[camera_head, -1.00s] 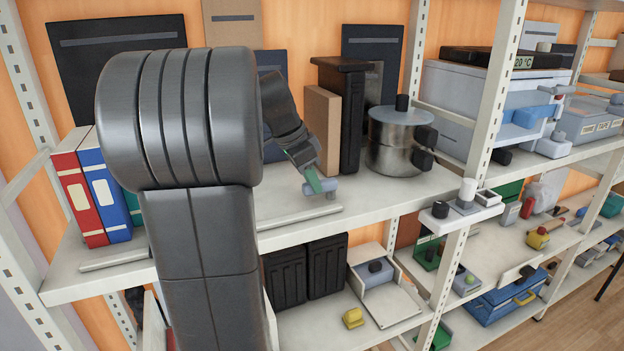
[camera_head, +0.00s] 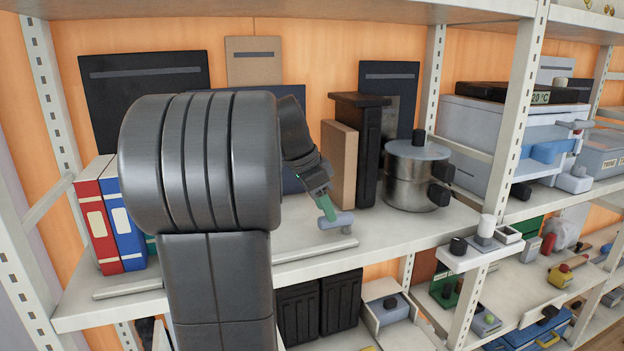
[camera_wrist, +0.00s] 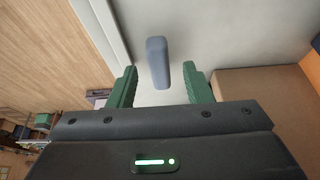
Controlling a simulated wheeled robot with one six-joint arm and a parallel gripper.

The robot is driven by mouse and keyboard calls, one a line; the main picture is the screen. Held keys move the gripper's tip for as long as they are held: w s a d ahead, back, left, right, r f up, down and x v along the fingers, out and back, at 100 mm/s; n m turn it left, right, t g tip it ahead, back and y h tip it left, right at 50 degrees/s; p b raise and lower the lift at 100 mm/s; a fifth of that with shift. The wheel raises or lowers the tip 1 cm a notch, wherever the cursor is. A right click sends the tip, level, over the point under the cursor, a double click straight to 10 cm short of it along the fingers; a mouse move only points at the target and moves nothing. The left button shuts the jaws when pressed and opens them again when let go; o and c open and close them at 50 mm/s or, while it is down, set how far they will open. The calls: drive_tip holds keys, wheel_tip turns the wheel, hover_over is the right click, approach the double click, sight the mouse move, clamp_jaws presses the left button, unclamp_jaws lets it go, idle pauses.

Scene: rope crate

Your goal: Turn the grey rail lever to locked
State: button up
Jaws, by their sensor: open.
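The grey rail lever (camera_head: 337,220) is a blue-grey bar at the shelf's front, by the pale rail (camera_head: 315,251). In the wrist view the lever (camera_wrist: 158,62) lies lengthwise, its near end between the two green fingers. My gripper (camera_head: 327,208) is at the lever in the head view, angled down from the upper left. In the wrist view my gripper (camera_wrist: 158,88) is open, with a gap on each side of the lever. The lever's pivot and any lock marks cannot be made out.
A steel pot (camera_head: 410,178) stands right of the lever. A brown board (camera_head: 339,163) and a black case (camera_head: 366,150) stand behind it. Red and blue binders (camera_head: 122,222) are at the left. A white upright (camera_head: 513,110) rises at the right. The shelf between lever and pot is clear.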

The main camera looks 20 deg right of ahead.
drive_tip(key=v, duration=1.1)
drive_tip(key=shift+r, duration=0.25)
drive_tip(key=x, duration=1.4)
drive_tip(key=shift+s+a, duration=0.1)
drive_tip(key=shift+a, duration=0.05)
drive_tip(key=shift+r, duration=0.1)
